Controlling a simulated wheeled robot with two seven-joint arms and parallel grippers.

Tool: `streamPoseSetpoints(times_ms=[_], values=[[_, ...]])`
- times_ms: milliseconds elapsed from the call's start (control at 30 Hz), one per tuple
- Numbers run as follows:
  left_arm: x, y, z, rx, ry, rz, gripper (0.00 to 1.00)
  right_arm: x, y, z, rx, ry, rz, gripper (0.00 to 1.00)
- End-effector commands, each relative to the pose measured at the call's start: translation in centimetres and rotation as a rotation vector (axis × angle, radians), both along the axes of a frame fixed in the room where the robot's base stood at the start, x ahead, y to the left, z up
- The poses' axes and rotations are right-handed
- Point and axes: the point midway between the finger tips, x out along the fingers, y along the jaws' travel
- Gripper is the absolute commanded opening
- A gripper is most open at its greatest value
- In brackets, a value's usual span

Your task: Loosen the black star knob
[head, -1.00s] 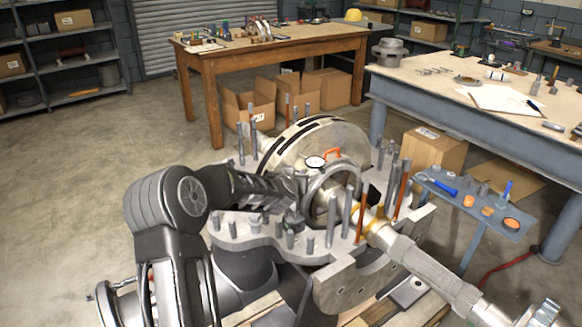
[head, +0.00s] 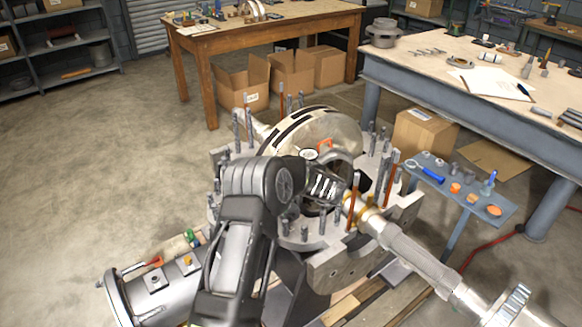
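I cannot make out the black star knob; my arm hides part of the casing. The split casing (head: 333,268) stands open, with upright studs around its flange, a large disc (head: 335,128) and a shaft (head: 415,257) lying in it. A round white-faced gauge (head: 309,155) and an orange piece (head: 324,145) sit in front of the disc. My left gripper (head: 328,189) is over the middle of the casing, close to the shaft and just below the gauge. Its fingertips are hard to separate from the parts behind. My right gripper is not in view.
Upright studs and orange rods (head: 391,178) crowd around my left gripper. A small blue side tray (head: 462,195) with tools stands at the right. A workbench (head: 450,75) is behind it. A grey cylindrical part (head: 160,292) lies at the lower left. The floor at left is clear.

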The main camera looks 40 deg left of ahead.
Motion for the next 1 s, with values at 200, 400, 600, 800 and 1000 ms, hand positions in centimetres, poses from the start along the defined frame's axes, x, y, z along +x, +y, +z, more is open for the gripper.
streamPoseSetpoints(times_ms=[200,400,600,800,1000], values=[[0.0,0.1,0.0,0.001,-0.001,0.001,0.0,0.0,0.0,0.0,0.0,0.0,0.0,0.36],[0.0,0.1,0.0,0.0,-0.001,0.0,0.44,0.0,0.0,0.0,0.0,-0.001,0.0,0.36],[0.0,0.0,0.0,0.0,0.0,0.0,0.58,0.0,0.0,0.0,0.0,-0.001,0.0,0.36],[0.0,0.0,0.0,0.0,0.0,-0.001,0.58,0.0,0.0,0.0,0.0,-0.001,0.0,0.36],[-0.3,-1.0,0.3,-0.001,0.0,-0.004,0.58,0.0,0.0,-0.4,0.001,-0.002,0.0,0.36]])
